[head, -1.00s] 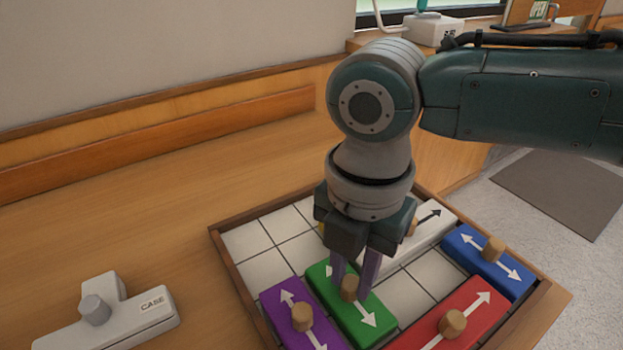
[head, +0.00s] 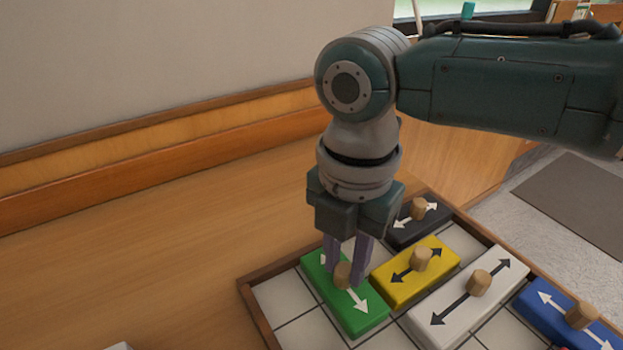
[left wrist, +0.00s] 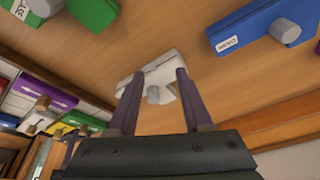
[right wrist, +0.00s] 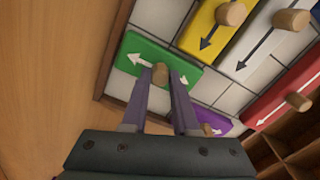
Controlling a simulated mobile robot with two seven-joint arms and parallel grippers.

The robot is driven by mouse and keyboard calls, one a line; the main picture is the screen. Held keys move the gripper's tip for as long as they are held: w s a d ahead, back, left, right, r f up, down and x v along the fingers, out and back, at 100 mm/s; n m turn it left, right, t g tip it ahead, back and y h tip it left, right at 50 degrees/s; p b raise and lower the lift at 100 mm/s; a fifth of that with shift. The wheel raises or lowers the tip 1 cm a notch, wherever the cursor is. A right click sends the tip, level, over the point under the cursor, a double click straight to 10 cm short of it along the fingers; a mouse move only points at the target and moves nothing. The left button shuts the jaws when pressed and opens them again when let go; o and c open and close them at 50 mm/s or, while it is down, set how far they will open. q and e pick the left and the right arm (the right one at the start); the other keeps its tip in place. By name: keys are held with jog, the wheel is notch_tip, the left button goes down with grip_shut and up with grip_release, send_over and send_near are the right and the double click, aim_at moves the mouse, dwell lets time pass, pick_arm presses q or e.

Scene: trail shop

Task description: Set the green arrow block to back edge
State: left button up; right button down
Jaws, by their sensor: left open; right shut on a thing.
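The green arrow block (head: 362,314) lies in the wooden tray (head: 259,312), its far end close against the back rim. It is left of the yellow block (head: 392,291). I cannot tell whether it touches the rim. My right gripper (head: 346,278) is shut on the wooden knob of the green block. The right wrist view shows the knob between the fingers (right wrist: 160,98) and the block (right wrist: 135,50) near the tray's rim. My left gripper (left wrist: 157,92) is open, with a white block (left wrist: 168,73) on the wooden table beyond its fingers.
A black block (head: 425,228), white arrow block (head: 450,308) and blue block (head: 556,306) sit right of the green one. Purple (right wrist: 217,122) and red (right wrist: 268,106) blocks show in the right wrist view. Bare white cells (head: 286,297) lie left of the green block.

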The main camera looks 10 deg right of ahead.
aim_at(343, 266)
jog(key=c, duration=0.7)
grip_release()
jog(key=shift+w, duration=0.2)
notch_tip(343, 266, up, 10)
jog(key=shift+p, duration=1.1)
